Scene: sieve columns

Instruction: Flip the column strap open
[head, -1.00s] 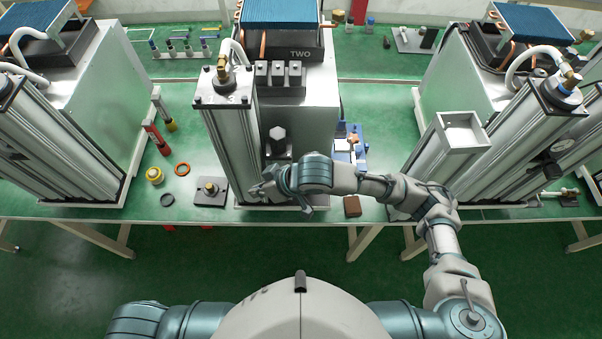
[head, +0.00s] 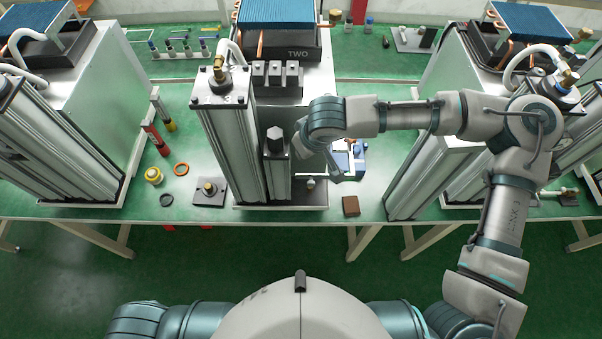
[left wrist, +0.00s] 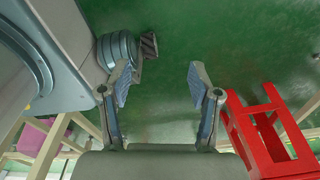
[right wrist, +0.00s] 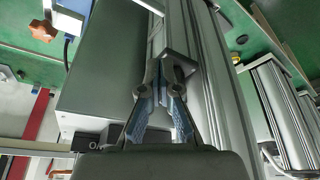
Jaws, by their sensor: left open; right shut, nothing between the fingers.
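The middle unit, marked TWO, has a tall grey column (head: 232,150) at its front. A shorter grey column (head: 277,180) with a dark, faceted cap stands at its right. I cannot clearly make out the strap. My right gripper (head: 303,148) is at the upper right side of the shorter column. In the right wrist view its fingers (right wrist: 165,82) are shut and empty, their tips by a dark bracket (right wrist: 183,62) on a grey column; contact is unclear. My left gripper (left wrist: 158,78) is open and empty over the green floor; the head view does not show it.
Similar units stand left (head: 55,145) and right (head: 435,165). A red stool (left wrist: 265,125) is near my left gripper.

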